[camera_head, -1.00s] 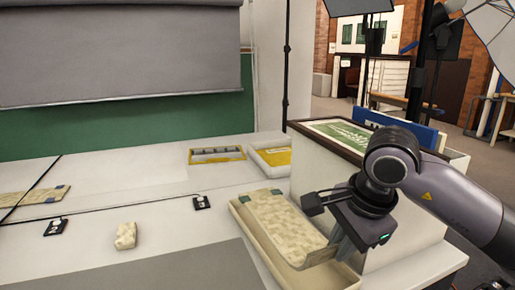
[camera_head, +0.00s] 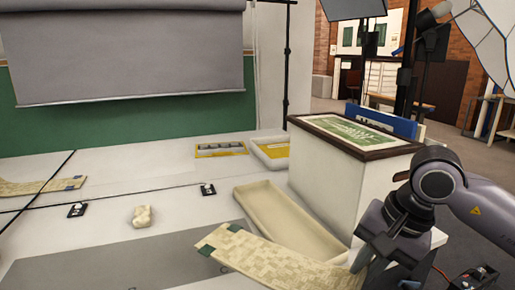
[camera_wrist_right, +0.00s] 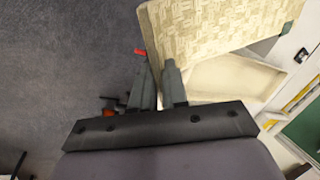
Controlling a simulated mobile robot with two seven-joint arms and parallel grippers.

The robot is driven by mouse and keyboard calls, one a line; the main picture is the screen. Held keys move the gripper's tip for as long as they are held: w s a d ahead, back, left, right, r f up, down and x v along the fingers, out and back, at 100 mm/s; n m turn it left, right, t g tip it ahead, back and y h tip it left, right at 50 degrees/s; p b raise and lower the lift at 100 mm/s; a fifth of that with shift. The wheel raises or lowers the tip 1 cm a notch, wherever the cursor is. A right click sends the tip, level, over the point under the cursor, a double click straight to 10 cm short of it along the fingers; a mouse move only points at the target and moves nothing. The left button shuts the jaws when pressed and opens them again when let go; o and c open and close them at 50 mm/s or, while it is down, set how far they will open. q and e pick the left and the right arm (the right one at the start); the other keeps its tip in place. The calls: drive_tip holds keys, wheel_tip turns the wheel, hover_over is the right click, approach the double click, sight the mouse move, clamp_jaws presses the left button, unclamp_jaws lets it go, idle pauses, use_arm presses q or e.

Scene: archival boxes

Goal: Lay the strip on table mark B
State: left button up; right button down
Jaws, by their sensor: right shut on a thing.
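The strip (camera_head: 270,255) is long, cream and checkered, with a green patch near its far end. My right gripper (camera_head: 362,262) is shut on its near end at the right of the head view. The strip slants over the front of the open tray and the grey mat; I cannot tell how high. In the right wrist view the strip (camera_wrist_right: 215,25) spans the top, beyond the fingers (camera_wrist_right: 156,62). Faint lettering shows on the grey mat (camera_head: 130,262), but I cannot read a mark B. My left gripper is out of view.
The cream tray (camera_head: 270,200) looks empty. A white box with a framed green picture (camera_head: 350,130) stands right of it. Two black cards (camera_head: 77,211) and a cream lump (camera_head: 143,216) lie on the table. A similar strip (camera_head: 30,188) lies far left. Yellow trays (camera_head: 222,150) stand at the back.

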drive_tip(key=s+d+f+n+g, duration=0.1)
drive_tip(key=s+d+n+g, duration=0.2)
drive_tip(key=n, duration=0.4)
drive_tip(key=shift+t+y, duration=0.3)
drive_tip(key=shift+t, duration=0.2)
drive_tip(key=p+v, duration=0.2)
drive_tip(key=p, duration=0.4)
drive_tip(key=a+p+v, duration=0.1)
drive_tip(key=p+v, duration=0.1)
drive_tip(key=p, duration=0.5)
drive_tip(key=shift+s+r, duration=0.15)
drive_tip(key=shift+r, duration=0.4)
